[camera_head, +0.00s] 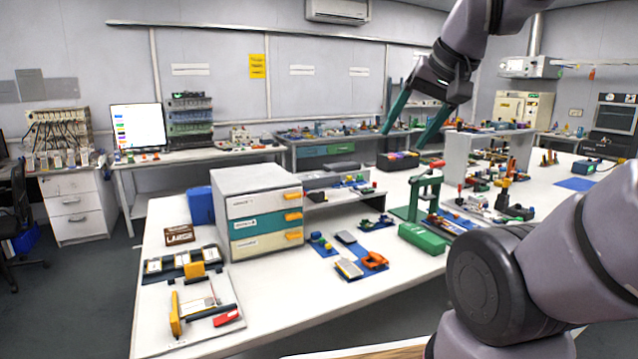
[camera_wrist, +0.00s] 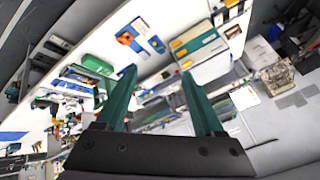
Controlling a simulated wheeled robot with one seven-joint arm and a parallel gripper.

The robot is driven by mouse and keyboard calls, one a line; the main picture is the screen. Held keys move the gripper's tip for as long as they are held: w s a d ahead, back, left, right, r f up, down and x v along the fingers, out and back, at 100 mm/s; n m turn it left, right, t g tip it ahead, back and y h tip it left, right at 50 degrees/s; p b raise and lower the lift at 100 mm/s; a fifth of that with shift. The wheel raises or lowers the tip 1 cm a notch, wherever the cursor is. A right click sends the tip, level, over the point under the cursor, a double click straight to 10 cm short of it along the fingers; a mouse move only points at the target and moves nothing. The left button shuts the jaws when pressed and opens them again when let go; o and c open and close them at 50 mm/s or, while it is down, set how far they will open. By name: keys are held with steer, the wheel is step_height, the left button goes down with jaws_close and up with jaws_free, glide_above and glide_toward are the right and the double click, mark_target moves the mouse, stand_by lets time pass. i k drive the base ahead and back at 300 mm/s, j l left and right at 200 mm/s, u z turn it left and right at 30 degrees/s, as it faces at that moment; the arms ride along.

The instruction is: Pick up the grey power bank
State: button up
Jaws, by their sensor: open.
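My gripper (camera_head: 401,140) is open and empty, with two green fingers raised above the back part of the white table. It also shows in the wrist view (camera_wrist: 158,72), with nothing between the fingers. A flat light grey block (camera_head: 349,268) lies on a blue mat beside an orange clamp-like part (camera_head: 374,260). A smaller, darker grey flat block (camera_head: 346,237) lies just behind it. Either could be the grey power bank; I cannot tell which. Both are nearer the table's front edge than my gripper, and well apart from it.
A drawer cabinet (camera_head: 258,217) with orange handles stands left of the grey blocks. A green press (camera_head: 424,194) and a green box (camera_head: 422,238) stand to their right. The white table (camera_head: 310,292) is bare in front of them.

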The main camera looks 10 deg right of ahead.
mark_target(324, 179)
steer(key=i+l+u, duration=0.2)
steer(key=l+u, duration=0.2)
steer(key=l, duration=0.2)
steer(key=i+l+u, duration=0.15)
steer(key=l+u, duration=0.2)
steer(key=l, duration=0.3)
steer(key=l+u, duration=0.4)
steer(key=l, duration=0.3)
steer(key=i, duration=0.05)
